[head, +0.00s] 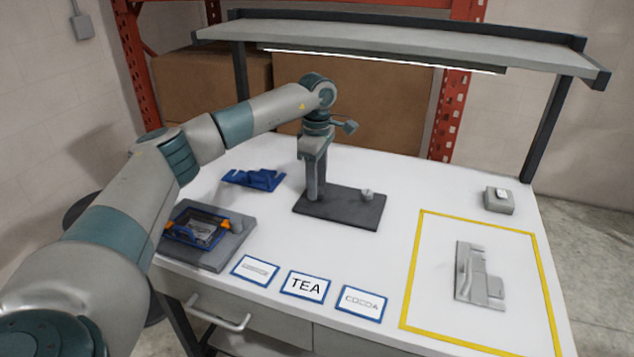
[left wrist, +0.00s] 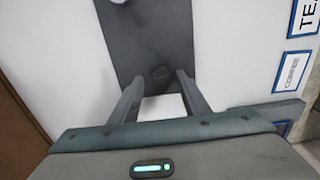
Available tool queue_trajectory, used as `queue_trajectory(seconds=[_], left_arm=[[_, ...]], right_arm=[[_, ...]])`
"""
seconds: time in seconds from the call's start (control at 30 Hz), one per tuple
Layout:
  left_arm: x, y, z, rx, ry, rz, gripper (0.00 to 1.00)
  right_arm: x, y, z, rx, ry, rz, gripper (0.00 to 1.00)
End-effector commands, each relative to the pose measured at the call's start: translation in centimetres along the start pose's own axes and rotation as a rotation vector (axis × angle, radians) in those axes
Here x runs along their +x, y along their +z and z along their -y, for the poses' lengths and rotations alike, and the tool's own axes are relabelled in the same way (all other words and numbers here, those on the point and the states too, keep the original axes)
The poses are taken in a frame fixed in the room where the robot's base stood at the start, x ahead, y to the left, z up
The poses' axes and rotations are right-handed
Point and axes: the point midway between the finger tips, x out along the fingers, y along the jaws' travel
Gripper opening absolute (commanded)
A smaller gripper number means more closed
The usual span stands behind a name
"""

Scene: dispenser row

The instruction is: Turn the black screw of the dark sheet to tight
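The dark sheet (head: 345,213) lies flat on the white table, and it also shows in the left wrist view (left wrist: 150,35). A black screw (left wrist: 160,74) with a round head shows faintly near the sheet's near end in the left wrist view; in the head view my arm hides it. A pale knob (head: 367,195) stands at the sheet's other end. My left gripper (head: 316,194) points down over the screw end. In the left wrist view its fingers (left wrist: 160,85) are apart, one on each side of the screw. I cannot tell whether they touch it. My right gripper is not in view.
A blue bracket (head: 255,179) and a grey tray (head: 236,246) with a blue-orange part lie left. Labels, including TEA (head: 305,286), line the front. A yellow frame (head: 408,290) surrounds a grey part (head: 480,275). A small box (head: 498,205) stands back right. A shelf (head: 400,40) hangs above.

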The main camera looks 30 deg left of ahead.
Motion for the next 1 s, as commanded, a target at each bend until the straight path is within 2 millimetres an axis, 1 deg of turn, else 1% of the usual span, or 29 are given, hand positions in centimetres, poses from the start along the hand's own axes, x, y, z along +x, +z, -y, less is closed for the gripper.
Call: queue_trajectory(seconds=[0.2,0.37,0.47,0.57,0.8,1.0], left_arm=[[0.0,0.1,0.1,0.002,-0.003,0.000,0.42],[-1.1,0.1,0.0,0.002,-0.001,0.001,0.42],[-2.2,0.1,0.0,0.002,-0.001,0.001,0.42],[-3.8,0.1,0.0,0.001,0.000,0.001,0.42],[-8.2,0.0,-0.1,0.000,0.002,0.001,0.42],[-10.8,0.0,-0.1,0.000,0.001,0.001,0.42]], right_arm=[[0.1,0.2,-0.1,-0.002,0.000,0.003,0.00],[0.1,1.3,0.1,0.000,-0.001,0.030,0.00],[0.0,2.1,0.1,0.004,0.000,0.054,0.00],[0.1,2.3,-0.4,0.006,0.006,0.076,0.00],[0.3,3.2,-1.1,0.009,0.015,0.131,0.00],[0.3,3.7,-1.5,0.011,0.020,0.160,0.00]])
